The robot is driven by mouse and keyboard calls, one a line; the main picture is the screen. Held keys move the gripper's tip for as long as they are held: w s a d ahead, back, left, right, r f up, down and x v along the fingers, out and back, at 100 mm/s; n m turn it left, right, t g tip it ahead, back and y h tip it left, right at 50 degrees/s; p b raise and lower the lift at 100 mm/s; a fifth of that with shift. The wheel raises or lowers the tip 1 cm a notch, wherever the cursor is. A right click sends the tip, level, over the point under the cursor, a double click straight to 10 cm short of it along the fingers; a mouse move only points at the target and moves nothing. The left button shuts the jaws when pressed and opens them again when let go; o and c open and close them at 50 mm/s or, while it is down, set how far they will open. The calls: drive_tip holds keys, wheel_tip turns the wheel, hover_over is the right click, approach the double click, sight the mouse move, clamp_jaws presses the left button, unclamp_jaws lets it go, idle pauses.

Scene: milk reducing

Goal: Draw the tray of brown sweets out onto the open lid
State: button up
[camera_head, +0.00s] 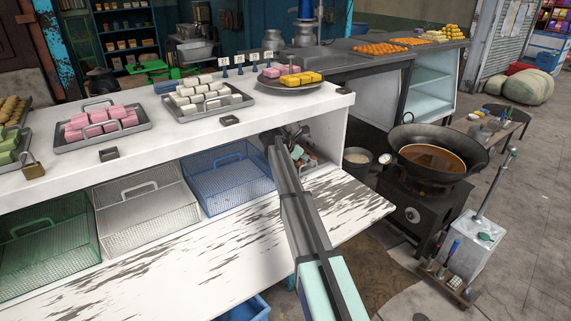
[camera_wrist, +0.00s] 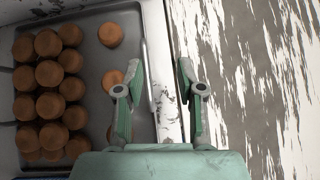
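The tray of brown sweets (camera_wrist: 92,95) is grey and fills the left of the wrist view. Several round brown sweets (camera_wrist: 47,75) are stacked at its left, with a loose one (camera_wrist: 111,34) near its right side. My gripper (camera_wrist: 160,72) is open, its fingers on either side of the tray's right edge and a scuffed pale strip; contact cannot be told. The left finger partly covers another sweet. In the head view my arm reaches into the dark right compartment, where the tray is mostly hidden. The open lid (camera_head: 165,262) is white and worn; its bare surface also shows in the wrist view (camera_wrist: 235,60).
A blue basket (camera_head: 228,183), a pale wire basket (camera_head: 147,210) and a green one (camera_head: 45,250) stand left of the compartment. Trays of pink (camera_head: 100,122) and white sweets (camera_head: 205,96) sit on the counter above. A wok (camera_head: 437,150) stands at the right. The lid is clear.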

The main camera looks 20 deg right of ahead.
drive_tip(key=shift+w+a+f+n+t+y, duration=0.15)
drive_tip(key=shift+w+a+n, duration=0.15)
drive_tip(key=shift+a, duration=0.2)
drive_tip(key=shift+w+a+f+n+t+y, duration=0.15)
drive_tip(key=shift+w+a+n, duration=0.15)
drive_tip(key=shift+a, duration=0.2)
drive_tip(key=shift+d+f, duration=0.1)
drive_tip(key=shift+d, duration=0.05)
drive_tip(key=shift+p+x, duration=0.3)
drive_tip(key=shift+x, duration=3.25)
drive_tip(key=shift+c, duration=0.2)
clamp_jaws()
